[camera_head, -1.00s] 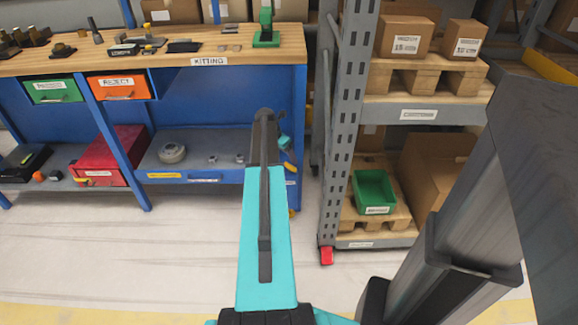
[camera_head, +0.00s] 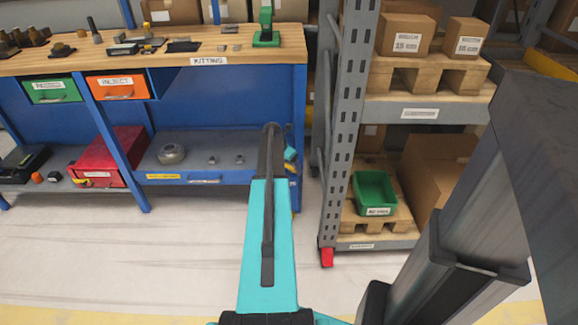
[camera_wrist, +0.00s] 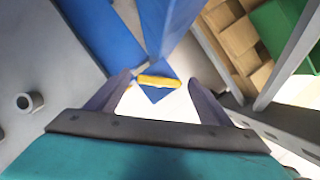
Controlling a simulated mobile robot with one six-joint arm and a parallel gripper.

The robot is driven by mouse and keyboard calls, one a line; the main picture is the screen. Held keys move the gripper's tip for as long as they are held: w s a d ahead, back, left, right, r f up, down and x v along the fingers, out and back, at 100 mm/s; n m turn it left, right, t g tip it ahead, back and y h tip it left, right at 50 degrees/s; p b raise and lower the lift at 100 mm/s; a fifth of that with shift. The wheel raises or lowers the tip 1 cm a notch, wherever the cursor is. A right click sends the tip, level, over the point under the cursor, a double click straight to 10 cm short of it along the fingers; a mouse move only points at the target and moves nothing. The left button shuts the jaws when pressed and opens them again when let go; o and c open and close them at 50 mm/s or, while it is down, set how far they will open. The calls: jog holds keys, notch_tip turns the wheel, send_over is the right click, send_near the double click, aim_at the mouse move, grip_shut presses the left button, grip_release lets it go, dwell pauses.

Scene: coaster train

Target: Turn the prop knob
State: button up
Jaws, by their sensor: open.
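A yellow bar-shaped knob (camera_wrist: 158,82) sits on a blue plate at the blue bench leg in the wrist view. I take it to be the prop knob. In the head view a small yellow spot, likely the same knob, shows low on the bench's right leg, partly behind my arm. My gripper (camera_wrist: 160,97) is open, with one dark finger on each side of the knob in the picture. No contact shows, and the depth between fingers and knob is hard to judge. In the head view my arm hides most of the gripper.
The blue workbench (camera_head: 228,97) carries tools on top and a red case (camera_head: 112,160) on its lower shelf. A grey metal rack (camera_head: 340,130) with cartons and a green bin (camera_head: 374,192) stands just to the right. The floor in front is clear.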

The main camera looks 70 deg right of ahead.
jog(key=c, duration=1)
jog(key=shift+a, duration=0.2)
jog(key=shift+c, duration=0.2)
jog(key=shift+d, duration=0.15)
